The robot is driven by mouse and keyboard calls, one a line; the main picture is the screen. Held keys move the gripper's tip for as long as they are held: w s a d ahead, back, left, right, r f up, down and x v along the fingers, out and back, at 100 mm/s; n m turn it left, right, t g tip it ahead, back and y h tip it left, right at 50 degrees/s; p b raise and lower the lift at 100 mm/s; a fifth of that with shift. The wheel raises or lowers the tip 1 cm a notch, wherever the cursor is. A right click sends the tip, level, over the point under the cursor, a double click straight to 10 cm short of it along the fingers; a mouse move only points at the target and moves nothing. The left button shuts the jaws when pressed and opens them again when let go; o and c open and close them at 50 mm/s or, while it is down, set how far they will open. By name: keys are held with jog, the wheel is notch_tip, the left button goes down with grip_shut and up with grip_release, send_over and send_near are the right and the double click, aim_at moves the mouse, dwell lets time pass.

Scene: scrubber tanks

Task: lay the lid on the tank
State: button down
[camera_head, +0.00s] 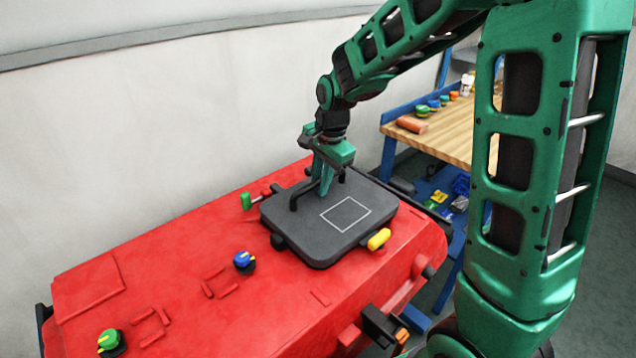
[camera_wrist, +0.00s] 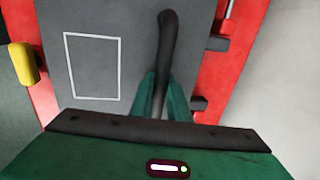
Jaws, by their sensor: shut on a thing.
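A dark grey rounded lid (camera_head: 325,245) with a white rectangle outline lies flat over the right part of the red tank (camera_head: 190,265). Whether it rests fully on the tank cannot be told. A black bar handle (camera_head: 299,194) stands on its far side. My gripper (camera_head: 324,186) points down at the lid and is shut on this handle. In the wrist view, my gripper's green fingers (camera_wrist: 160,98) close around the handle (camera_wrist: 167,45), above the grey lid (camera_wrist: 135,35). The opening under the lid is hidden.
A yellow-ended latch (camera_head: 379,239) is at the lid's near right edge, and a green-ended one (camera_head: 246,201) is at the far left. Blue (camera_head: 244,261) and green (camera_head: 110,341) knobs stand on the tank. A wooden workbench (camera_head: 455,135) with small parts is behind at right.

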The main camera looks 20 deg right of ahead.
dwell(0.8)
jog(key=c, duration=1.1)
grip_release()
jog(key=shift+s+d+r, duration=0.1)
jog(key=shift+s+r, duration=0.1)
jog(key=shift+r, duration=0.95)
jog(key=shift+s+d+r, duration=0.1)
jog(key=shift+s+r, duration=0.1)
jog(key=shift+r, duration=0.9)
jog(key=shift+r, duration=0.1)
jog(key=shift+r, duration=2.4)
